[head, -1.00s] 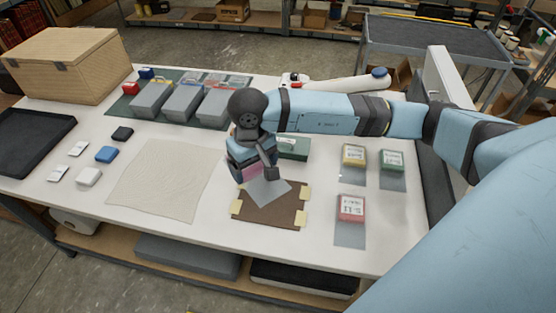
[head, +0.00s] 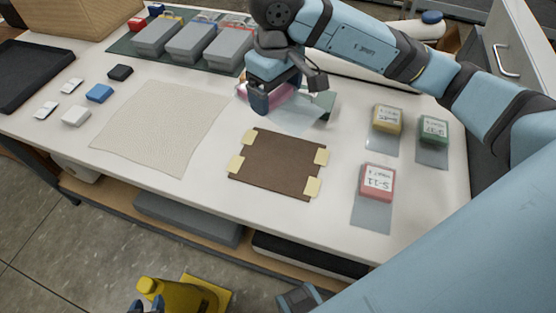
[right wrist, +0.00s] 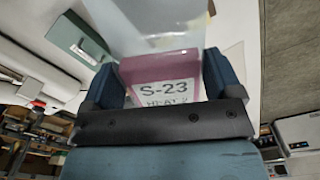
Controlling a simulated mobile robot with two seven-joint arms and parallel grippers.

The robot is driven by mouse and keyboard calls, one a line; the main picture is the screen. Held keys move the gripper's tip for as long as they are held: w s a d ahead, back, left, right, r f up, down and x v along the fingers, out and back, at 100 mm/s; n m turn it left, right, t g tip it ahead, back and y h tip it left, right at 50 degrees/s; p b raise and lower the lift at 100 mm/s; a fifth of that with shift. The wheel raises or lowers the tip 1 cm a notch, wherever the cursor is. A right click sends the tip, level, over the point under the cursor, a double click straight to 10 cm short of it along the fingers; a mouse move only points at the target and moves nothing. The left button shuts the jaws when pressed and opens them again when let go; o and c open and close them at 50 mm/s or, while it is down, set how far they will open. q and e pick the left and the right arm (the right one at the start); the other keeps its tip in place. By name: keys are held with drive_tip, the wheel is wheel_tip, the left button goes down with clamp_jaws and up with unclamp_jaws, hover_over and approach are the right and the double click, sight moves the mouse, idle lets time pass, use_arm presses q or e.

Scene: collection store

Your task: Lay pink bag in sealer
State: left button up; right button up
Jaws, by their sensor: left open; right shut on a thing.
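My right gripper (head: 272,88) is shut on the pink bag (head: 268,94), holding it above the table beyond the brown board. In the right wrist view the pink bag (right wrist: 160,78) sits between both fingers (right wrist: 165,85), with label S-23 and a clear flap stretching away. The sealer appears to be the long white device (head: 400,28) with a blue knob at the back, partly hidden by my right arm; white bars (right wrist: 42,62) show left in the wrist view.
A brown board (head: 278,165) with yellow corner pieces lies in front. A green box (head: 325,104) stands near the bag, partly hidden. Yellow (head: 387,118), green (head: 433,129) and red (head: 377,181) bags lie right. Grey bins (head: 190,42) stand back left; a beige mat (head: 160,125) is bare.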

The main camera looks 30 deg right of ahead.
sight(277, 159)
wheel_tip(277, 159, down, 18)
drive_tip(key=shift+d+f+p, duration=0.1)
drive_tip(key=shift+f+p, duration=0.1)
drive_tip(key=shift+p, duration=0.15)
drive_tip(key=shift+f, duration=0.15)
drive_tip(key=o, duration=0.7)
